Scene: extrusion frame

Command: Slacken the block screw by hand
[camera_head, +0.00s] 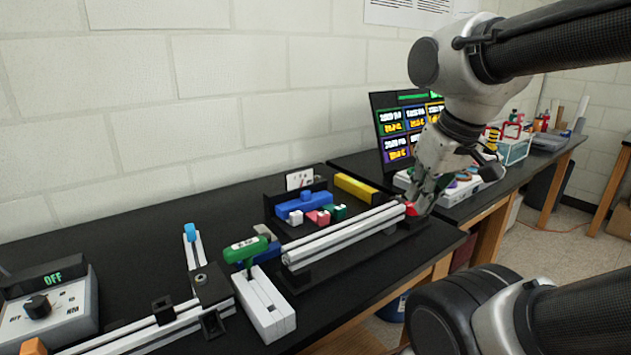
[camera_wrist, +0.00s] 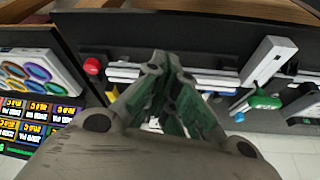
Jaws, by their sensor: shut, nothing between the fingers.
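My gripper (camera_head: 422,196) is at the right end of the long silver extrusion (camera_head: 340,235). Its fingertips meet with nothing between them in the wrist view (camera_wrist: 163,62). A red knob (camera_head: 411,209) sits at that end of the extrusion; in the head view my fingers overlap it. In the wrist view the red knob (camera_wrist: 92,65) is to the left of my fingers and apart from them. A black corner block (camera_head: 209,284) with a small round screw head on top joins the extrusions at left. I cannot tell which of these is the block screw.
A control box (camera_head: 48,305) reading OFF is at far left. A screen (camera_head: 395,122) stands behind my gripper.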

